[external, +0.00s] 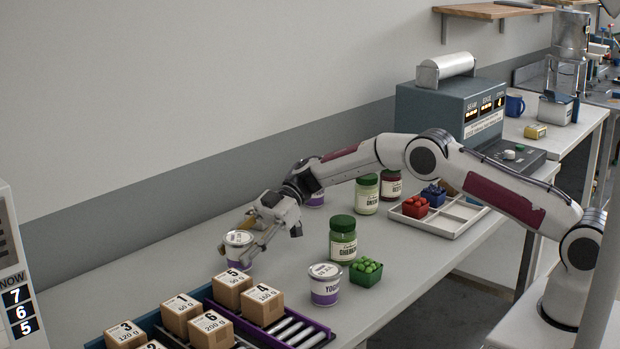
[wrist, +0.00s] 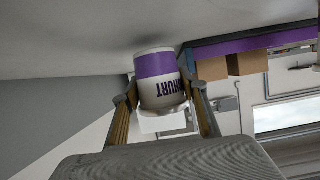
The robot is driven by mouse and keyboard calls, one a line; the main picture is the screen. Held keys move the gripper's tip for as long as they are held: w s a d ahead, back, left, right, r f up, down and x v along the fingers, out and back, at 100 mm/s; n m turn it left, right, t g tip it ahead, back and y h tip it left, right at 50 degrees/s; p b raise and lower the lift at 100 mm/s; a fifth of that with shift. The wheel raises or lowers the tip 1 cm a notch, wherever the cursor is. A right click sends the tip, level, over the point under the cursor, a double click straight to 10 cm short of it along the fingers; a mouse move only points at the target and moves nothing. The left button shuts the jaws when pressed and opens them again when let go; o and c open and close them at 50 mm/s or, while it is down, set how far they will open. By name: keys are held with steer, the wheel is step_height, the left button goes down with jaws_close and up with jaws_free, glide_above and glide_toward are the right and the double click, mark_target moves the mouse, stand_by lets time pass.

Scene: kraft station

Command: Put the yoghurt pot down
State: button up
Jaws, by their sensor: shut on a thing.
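A white yoghurt pot (external: 238,248) with a purple band is between the fingers of my gripper (external: 255,237), at the left of the bench in the external view. My gripper is shut on it. In the wrist view the yoghurt pot (wrist: 158,68) shows upside down, with a finger of my gripper (wrist: 162,95) on each side. Its base is close to the bench top (external: 160,268); I cannot tell whether it touches. Part of the pot is hidden by the fingers in the external view.
Nearby are a tray of numbered boxes (external: 232,289), another yoghurt pot (external: 325,288), a green jar (external: 343,240) and a green punnet (external: 366,273). A third pot (external: 314,197) stands behind my arm. Bare bench lies left of the held pot.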

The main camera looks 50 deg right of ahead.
steer(key=shift+f, duration=0.55)
steer(key=shift+f, duration=0.15)
steer(key=o, duration=1.2)
steer(key=shift+d+r, duration=0.15)
steer(key=shift+r, duration=0.05)
steer(key=v, duration=1.1)
steer(key=shift+d+r, duration=0.15)
steer(key=shift+d, duration=0.15)
